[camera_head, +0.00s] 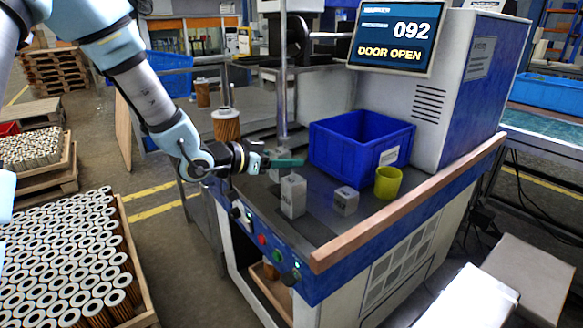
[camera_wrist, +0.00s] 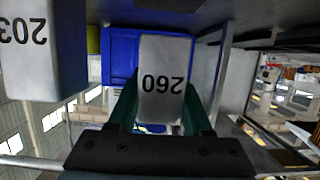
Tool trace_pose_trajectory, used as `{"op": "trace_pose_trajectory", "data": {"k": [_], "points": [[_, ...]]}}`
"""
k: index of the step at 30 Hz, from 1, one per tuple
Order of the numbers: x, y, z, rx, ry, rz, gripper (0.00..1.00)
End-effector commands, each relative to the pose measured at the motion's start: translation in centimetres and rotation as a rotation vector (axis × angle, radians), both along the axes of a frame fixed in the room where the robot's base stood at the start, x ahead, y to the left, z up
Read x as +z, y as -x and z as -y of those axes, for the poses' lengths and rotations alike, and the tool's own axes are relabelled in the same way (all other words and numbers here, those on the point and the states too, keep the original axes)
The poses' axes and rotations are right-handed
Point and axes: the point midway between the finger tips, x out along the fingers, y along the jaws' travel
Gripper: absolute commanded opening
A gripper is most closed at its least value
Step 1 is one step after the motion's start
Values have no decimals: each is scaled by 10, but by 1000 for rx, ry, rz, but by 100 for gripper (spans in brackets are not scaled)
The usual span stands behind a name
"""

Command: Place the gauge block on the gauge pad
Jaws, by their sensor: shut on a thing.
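My gripper (camera_head: 287,162) is over the machine's counter, left of the blue bin. In the wrist view its green fingers (camera_wrist: 160,115) are shut on a grey block marked 260 (camera_wrist: 163,75), whose label appears upside down there. Another grey block, marked 203 (camera_wrist: 28,45), is close on the left of the wrist view. In the head view a tall grey block (camera_head: 293,197) stands just below my gripper. A shorter grey block (camera_head: 345,203) stands to its right. I cannot make out the gauge pad.
A blue bin (camera_head: 335,158) and a yellow cup (camera_head: 388,183) stand on the counter. A wooden rail (camera_head: 400,208) edges its front right. A vertical metal post (camera_head: 283,75) rises behind my gripper. A brown filter cartridge (camera_head: 227,125) stands on the table behind.

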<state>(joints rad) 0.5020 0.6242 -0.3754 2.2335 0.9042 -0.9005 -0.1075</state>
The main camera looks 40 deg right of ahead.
Motion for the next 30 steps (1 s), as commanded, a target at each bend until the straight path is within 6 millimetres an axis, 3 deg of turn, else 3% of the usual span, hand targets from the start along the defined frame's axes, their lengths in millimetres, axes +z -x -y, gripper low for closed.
{"op": "trace_pose_trajectory", "data": {"k": [5, 15, 26, 27, 30], "points": [[1, 1, 15, 0, 2, 0, 0], [-34, 1, 15, 0, -1, -1, 0], [-39, 1, 15, 0, 1, 1, 0], [-38, 1, 15, 0, 0, 0, 53], [-38, 1, 14, 0, 0, 0, 64]]}}
